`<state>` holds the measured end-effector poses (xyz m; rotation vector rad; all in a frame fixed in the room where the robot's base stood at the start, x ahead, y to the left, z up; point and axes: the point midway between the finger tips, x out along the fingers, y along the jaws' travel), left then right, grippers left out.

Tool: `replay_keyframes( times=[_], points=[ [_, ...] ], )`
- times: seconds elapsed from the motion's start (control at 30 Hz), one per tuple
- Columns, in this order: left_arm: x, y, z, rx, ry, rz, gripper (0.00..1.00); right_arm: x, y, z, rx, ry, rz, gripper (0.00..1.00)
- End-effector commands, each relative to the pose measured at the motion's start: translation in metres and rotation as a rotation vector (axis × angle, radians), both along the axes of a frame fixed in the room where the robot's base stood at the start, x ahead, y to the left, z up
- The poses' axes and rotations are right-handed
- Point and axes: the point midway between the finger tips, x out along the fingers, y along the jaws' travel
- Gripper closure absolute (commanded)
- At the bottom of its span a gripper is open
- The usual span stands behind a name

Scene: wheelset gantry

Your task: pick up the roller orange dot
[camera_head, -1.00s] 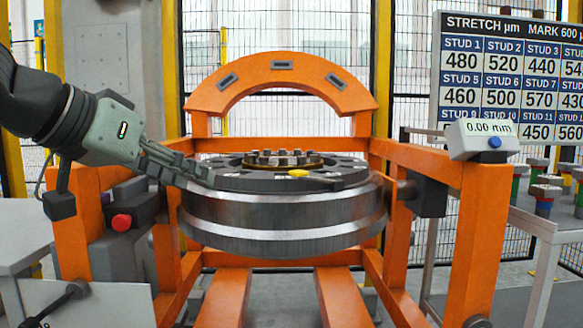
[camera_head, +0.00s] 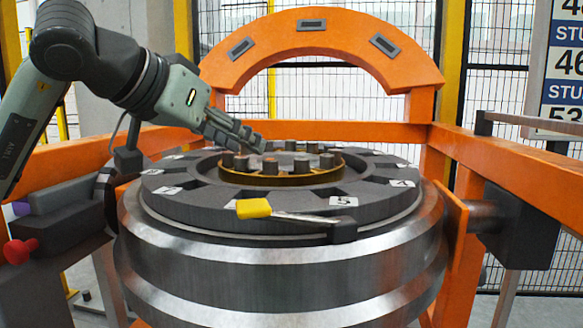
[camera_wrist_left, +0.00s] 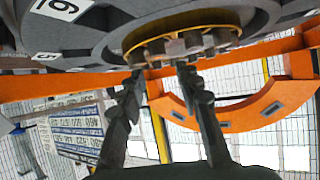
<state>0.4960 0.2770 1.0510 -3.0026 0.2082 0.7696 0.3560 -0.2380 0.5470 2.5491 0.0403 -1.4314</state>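Several short grey rollers stand upright in a ring inside a brass-coloured rim (camera_head: 281,181) on top of the large steel wheel. In the left wrist view, the two fingers of my left gripper (camera_wrist_left: 160,76) are apart, with rollers (camera_wrist_left: 176,46) beyond the tips and nothing held. My right gripper is not in view.
A yellow-handled tool (camera_head: 254,208) lies across the front of the dark numbered disc (camera_head: 190,202). An orange arch (camera_head: 320,44) rises behind the wheel (camera_head: 280,270). Orange frame rails flank it, and a dark block (camera_head: 515,228) sits at right.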

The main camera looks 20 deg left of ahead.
Motion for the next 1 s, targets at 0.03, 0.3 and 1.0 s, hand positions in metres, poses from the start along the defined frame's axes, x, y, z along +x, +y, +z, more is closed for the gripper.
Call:
replay_keyframes(
  times=[0.03, 0.3, 1.0],
  points=[
    [0.003, -0.001, -0.002, 0.0, 0.002, -0.001, 0.66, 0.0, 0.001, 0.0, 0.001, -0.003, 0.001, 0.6],
    [0.028, -0.006, -0.019, -0.002, 0.004, -0.003, 0.66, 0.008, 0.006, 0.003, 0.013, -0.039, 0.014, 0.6],
    [0.064, -0.011, -0.043, 0.0, 0.0, 0.0, 0.8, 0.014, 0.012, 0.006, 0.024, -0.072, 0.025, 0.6]
  ],
)
